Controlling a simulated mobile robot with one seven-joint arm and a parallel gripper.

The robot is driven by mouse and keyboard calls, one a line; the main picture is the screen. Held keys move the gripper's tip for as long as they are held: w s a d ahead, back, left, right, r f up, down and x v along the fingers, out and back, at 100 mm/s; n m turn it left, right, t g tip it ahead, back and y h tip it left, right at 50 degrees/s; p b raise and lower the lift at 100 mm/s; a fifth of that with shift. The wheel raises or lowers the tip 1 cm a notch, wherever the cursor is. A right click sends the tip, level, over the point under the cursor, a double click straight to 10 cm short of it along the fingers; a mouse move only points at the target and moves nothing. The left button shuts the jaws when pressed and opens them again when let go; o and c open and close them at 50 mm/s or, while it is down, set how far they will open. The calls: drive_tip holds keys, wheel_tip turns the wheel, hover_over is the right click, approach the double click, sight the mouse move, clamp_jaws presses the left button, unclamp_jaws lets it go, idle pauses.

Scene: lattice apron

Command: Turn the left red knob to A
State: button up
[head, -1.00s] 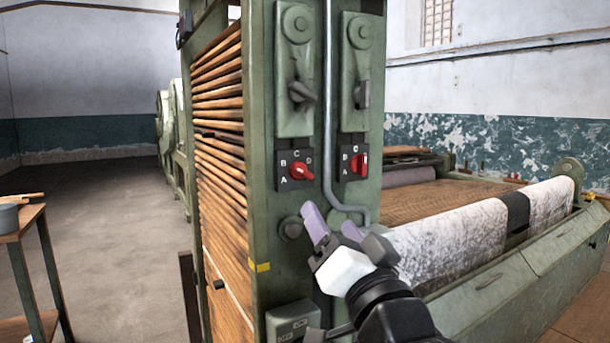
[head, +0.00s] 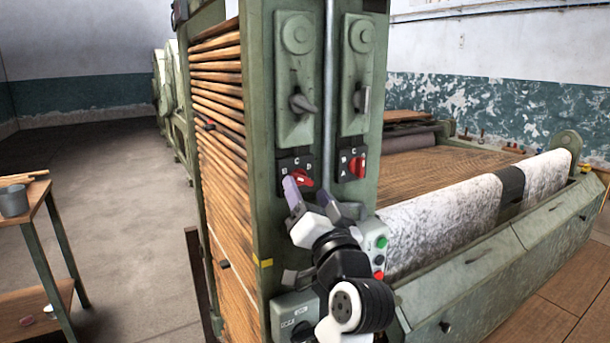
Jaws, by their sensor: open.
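The left red knob (head: 303,180) sits on a black plate marked with letters on the green machine post. B, C and D show on its plate; the A corner is hidden behind a finger of my gripper. The knob's handle slants down to the right. My gripper (head: 318,202) is open just below the knob, its lilac left finger overlapping the plate's lower left in the picture. I cannot tell whether it touches. The right red knob (head: 356,168) is on a similar plate to the right, its handle near upright.
Grey levers (head: 302,104) stand above the knobs, with a metal conduit (head: 329,90) between the panels. A control box with green and red buttons (head: 376,246) is right of my wrist. A grey switch box (head: 295,312) is low on the post. A side table (head: 45,232) stands left.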

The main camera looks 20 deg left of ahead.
drive_tip(key=shift+x, duration=1.35)
drive_tip(key=c, duration=1)
drive_tip(key=shift+f+n, duration=0.1)
drive_tip(key=shift+n, duration=0.2)
drive_tip(key=shift+w+d+n+g+y+b, duration=0.1)
drive_tip(key=shift+n+g+y+b, duration=0.95)
drive_tip(key=shift+n+b, duration=1.3)
drive_tip(key=shift+w+d+n+g+y+b, duration=0.1)
drive_tip(key=shift+n+g+y+b, duration=0.95)
drive_tip(key=shift+n, duration=2.25)
drive_tip(key=shift+w+d+n+g+y+b, duration=0.1)
drive_tip(key=shift+n+g+y+b, duration=0.6)
drive_tip(key=shift+n+g+b, duration=1.25)
drive_tip(key=shift+n+t, duration=0.55)
drive_tip(key=shift+n, duration=0.45)
